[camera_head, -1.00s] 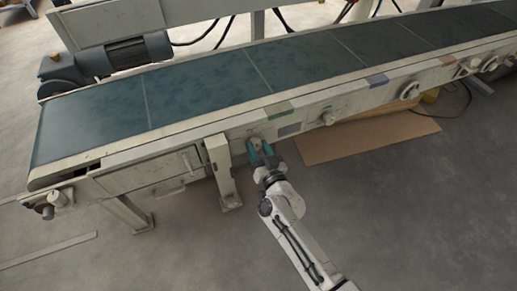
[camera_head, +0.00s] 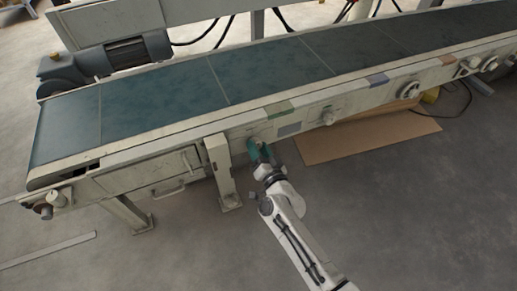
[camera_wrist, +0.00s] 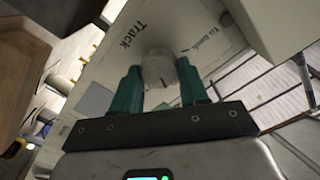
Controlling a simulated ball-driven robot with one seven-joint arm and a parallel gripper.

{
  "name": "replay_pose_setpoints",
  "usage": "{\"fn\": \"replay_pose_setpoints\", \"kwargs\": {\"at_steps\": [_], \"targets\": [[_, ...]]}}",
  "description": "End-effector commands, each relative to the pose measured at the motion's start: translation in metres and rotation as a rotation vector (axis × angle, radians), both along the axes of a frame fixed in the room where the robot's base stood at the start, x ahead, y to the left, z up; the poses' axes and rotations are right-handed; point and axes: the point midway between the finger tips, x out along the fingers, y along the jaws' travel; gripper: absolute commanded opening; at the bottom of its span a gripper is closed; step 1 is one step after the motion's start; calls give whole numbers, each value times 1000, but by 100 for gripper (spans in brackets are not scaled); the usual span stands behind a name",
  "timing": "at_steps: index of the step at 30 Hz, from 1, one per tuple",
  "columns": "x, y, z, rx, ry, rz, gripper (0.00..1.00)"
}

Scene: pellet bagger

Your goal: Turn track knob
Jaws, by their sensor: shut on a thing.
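The track knob (camera_wrist: 160,68) is a pale round knob on the conveyor's side panel, with the word "Track" printed above it to the left in the wrist view. It sits between the two green fingers of my gripper (camera_wrist: 160,78), which is shut on it. In the head view my gripper (camera_head: 259,152) reaches the conveyor's front side rail just right of a leg, and the fingers look turned so that one partly covers the other. The knob is mostly hidden there by the fingers.
The conveyor belt (camera_head: 160,95) runs across the view above the rail. A support leg (camera_head: 222,175) stands close to the left of my gripper. A cardboard sheet (camera_head: 365,138) lies on the floor. Floor in front is open.

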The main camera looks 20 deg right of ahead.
Motion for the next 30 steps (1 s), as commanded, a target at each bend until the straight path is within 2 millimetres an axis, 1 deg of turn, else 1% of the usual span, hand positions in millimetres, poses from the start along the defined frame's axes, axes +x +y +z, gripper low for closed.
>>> {"fn": "replay_pose_setpoints", "kwargs": {"at_steps": [9, 22, 23, 30], "targets": [[0, 0, -1, 101, 1, -1, 13], [-1, 0, -1, 111, 1, -1, 13], [-1, 0, -1, 111, 1, -1, 45], [0, 0, -1, 110, 1, -1, 68]]}}
